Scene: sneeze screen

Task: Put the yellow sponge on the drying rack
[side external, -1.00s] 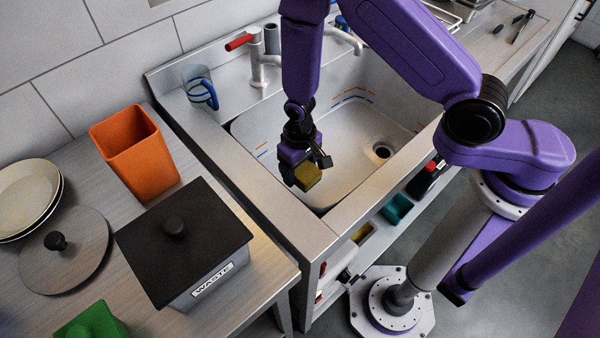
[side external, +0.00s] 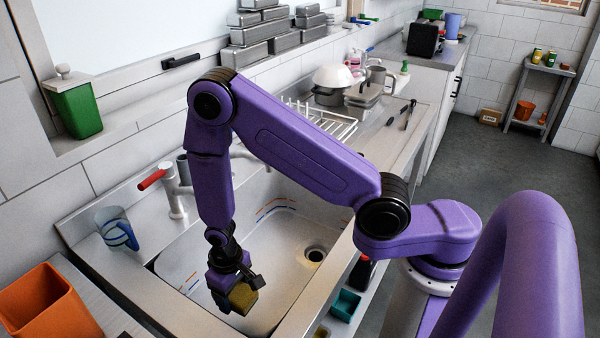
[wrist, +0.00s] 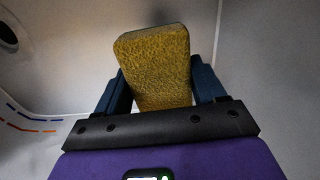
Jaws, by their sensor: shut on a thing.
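The yellow sponge (side external: 243,297) is held in my gripper (side external: 232,290), over the sink (side external: 285,262). In the wrist view the sponge (wrist: 157,66) stands out beyond the two dark blue fingers of my gripper (wrist: 163,88), which press on its sides. A thin green edge shows at the sponge's top. The white wire drying rack (side external: 325,122) stands on the counter beyond the sink, partly hidden behind my arm. My gripper is well apart from the rack.
A red-handled faucet (side external: 172,195) rises at the sink's back edge. A blue-handled jug (side external: 116,232) stands on the left rim and an orange bin (side external: 50,305) at lower left. Pots and a white bowl (side external: 338,77) stand beyond the rack.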

